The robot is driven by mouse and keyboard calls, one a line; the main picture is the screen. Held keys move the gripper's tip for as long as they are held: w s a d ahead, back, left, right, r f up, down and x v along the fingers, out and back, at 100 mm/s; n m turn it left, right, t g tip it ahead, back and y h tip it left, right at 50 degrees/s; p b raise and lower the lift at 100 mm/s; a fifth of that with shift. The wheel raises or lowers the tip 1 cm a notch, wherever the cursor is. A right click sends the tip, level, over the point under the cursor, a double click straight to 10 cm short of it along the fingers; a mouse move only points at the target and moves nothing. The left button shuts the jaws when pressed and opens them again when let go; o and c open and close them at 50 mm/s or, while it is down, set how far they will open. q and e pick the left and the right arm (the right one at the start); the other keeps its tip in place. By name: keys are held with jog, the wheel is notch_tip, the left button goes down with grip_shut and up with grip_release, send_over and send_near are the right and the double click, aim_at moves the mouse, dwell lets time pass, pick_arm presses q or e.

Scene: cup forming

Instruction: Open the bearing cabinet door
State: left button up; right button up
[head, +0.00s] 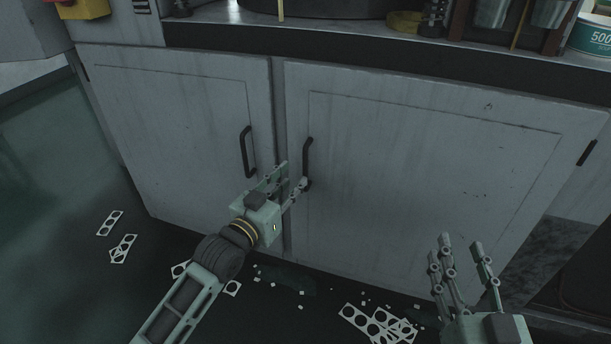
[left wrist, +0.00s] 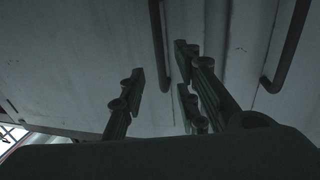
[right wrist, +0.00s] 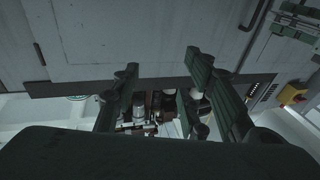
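A grey cabinet has a left door (head: 175,120) and a wider right door (head: 430,170), both shut. The left door has a black bar handle (head: 246,152); the right door has another handle (head: 307,160). My left gripper (head: 292,175) is open in front of the doors, with its fingertips close to the right door's handle. In the left wrist view, that handle (left wrist: 158,40) shows between the spread fingers, and the left door's handle (left wrist: 288,48) is off to the right. I cannot tell whether they touch. My right gripper (head: 461,250) is open and empty before the right door.
Punched white scraps (head: 378,325) lie on the dark floor below the doors. An open recess shows at the lower right.

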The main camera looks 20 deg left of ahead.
aim_at(304, 168)
pick_arm(q)
jog(key=b+x, duration=0.2)
jog(key=x, duration=0.5)
jog(key=shift+f, duration=0.15)
jog(key=shift+w, duration=0.25)
pick_arm(e)
jog(key=s+r+t+y, duration=0.2)
jog(key=r+t, duration=0.3)
jog(key=r, duration=0.4)
jog(key=shift+s+a+r+t, duration=0.2)
jog(key=shift+s+r+t, duration=0.2)
jog(key=shift+s, duration=0.45)
pick_arm(q)
grip_shut()
pick_arm(e)
jog(key=shift+f, duration=0.1)
